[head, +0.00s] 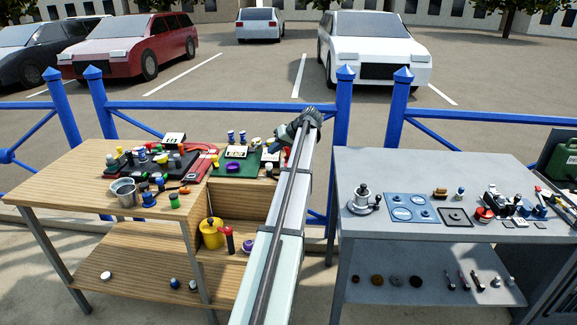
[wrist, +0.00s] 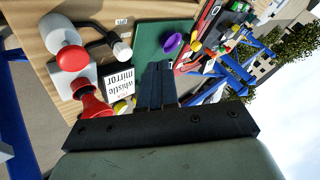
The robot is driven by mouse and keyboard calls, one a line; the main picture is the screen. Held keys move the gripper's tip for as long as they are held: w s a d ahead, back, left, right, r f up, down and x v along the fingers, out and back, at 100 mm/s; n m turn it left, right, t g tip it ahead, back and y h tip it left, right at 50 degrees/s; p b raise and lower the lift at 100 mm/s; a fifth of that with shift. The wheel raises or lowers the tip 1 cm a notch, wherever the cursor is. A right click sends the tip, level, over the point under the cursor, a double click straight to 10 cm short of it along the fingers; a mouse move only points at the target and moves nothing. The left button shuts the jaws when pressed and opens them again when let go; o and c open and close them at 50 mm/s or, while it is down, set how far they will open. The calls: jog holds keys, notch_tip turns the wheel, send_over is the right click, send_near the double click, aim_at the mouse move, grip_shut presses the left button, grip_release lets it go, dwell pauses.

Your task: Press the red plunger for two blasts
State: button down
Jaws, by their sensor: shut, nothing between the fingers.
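In the wrist view a round red knob (wrist: 73,57), which looks like the plunger, sits against white parts. A flared red horn (wrist: 92,103) is close beside it, partly cut off by my gripper's body. My gripper (wrist: 157,72) is shut and empty, its fingers over the edge of a green mat (wrist: 150,42). The red knob lies to the left of the fingers in that view, clearly apart from them. In the head view my gripper (head: 273,146) is over the right end of the wooden bench, and my arm hides what lies behind it; I cannot make out the plunger there.
A "whistle mirror" card (wrist: 118,78) and a black-and-white item (wrist: 118,47) lie near the knob. A purple ring (wrist: 172,43) is on the mat. The wooden bench (head: 60,185) is crowded with small items. A grey bench (head: 400,165) stands to the right, beyond a gap.

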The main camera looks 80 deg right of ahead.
jog(key=s+d+r+h, duration=0.1)
jog(key=s+d+r, duration=0.2)
jog(key=s, duration=0.3)
jog(key=shift+r+m, duration=0.3)
jog(key=shift+r, duration=0.5)
jog(key=shift+s+a+f, duration=0.1)
jog(key=shift+f, duration=4.3)
jog(key=shift+f, duration=0.2)
jog(key=shift+f, duration=0.25)
jog(key=shift+f, duration=1.15)
jog(key=shift+r, duration=1.6)
